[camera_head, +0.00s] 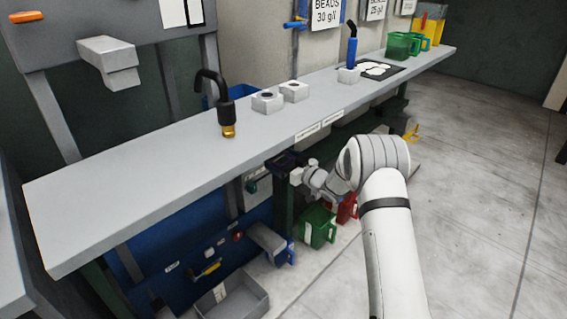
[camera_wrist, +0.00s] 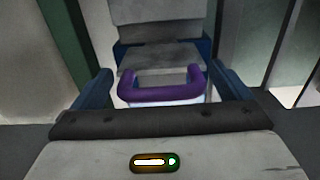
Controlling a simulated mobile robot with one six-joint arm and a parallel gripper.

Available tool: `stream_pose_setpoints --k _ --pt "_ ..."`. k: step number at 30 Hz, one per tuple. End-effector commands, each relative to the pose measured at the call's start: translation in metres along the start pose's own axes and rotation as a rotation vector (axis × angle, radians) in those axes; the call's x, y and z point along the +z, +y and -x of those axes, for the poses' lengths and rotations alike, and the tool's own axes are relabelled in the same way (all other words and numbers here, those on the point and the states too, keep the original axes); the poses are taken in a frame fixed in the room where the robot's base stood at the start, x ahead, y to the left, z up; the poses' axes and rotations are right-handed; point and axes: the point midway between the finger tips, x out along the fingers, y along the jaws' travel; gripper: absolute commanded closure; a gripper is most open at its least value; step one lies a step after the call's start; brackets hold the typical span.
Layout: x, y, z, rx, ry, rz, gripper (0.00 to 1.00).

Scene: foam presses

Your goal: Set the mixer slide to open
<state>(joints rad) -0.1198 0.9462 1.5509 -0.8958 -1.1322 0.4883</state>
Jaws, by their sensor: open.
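My gripper (camera_wrist: 160,76) is open in the wrist view, with one blue finger on each side. A purple U-shaped handle (camera_wrist: 162,94) lies between the fingers, on a pale block. I see a gap on both sides and no grip on it. It may be the mixer slide, but no readable label shows. In the head view my gripper (camera_head: 292,166) is at the front edge of the bench, just below the worktop. The purple handle cannot be made out there, so the slide's position cannot be told.
The long grey bench (camera_head: 130,178) runs along the wall, with a black spout (camera_head: 226,105) on it. Below are a blue panel (camera_head: 180,262) with small controls, a green bin (camera_head: 317,226), a red bin (camera_head: 347,208) and a grey tray (camera_head: 240,300). The floor (camera_head: 480,190) at right is clear.

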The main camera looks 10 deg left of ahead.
Motion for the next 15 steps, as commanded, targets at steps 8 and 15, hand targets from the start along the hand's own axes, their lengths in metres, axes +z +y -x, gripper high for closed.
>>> stream_pose_setpoints --k 8,15 --pt "-0.0004 -0.0003 -0.0019 0.0 0.0 0.0 0.03" --pt "-0.0004 -0.0005 -0.002 -0.001 0.0 0.0 0.23"
